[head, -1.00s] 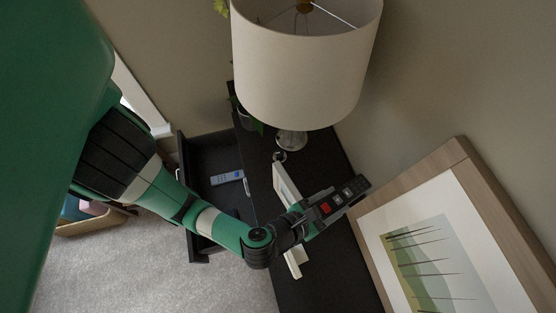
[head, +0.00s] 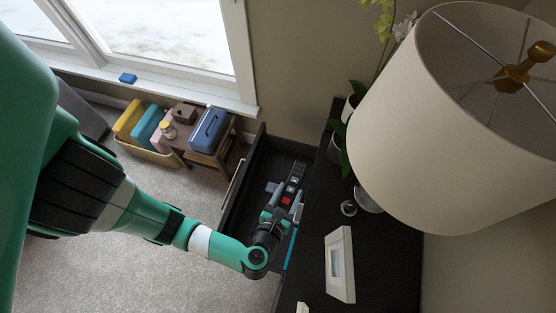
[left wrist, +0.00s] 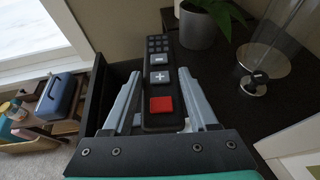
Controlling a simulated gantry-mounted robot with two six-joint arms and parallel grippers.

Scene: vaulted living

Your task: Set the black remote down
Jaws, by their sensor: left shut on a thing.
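The black remote (head: 294,177), with a red button and grey keys, is held in my left gripper (head: 284,197). In the head view it is above the open dark drawer (head: 243,197). In the left wrist view the remote (left wrist: 158,72) points away from me between the two pale fingers, its red button nearest the palm. The drawer (left wrist: 97,88) shows below and to the left of it there. The gripper and remote hide part of the drawer's inside. My right gripper is in neither view.
The dark dresser top (head: 385,265) holds a large lamp (head: 440,130), a potted plant (head: 335,150) and a white frame (head: 340,264). A small table with a blue box (head: 209,131) stands beyond the drawer, by the window. Carpet (head: 150,275) lies open at lower left.

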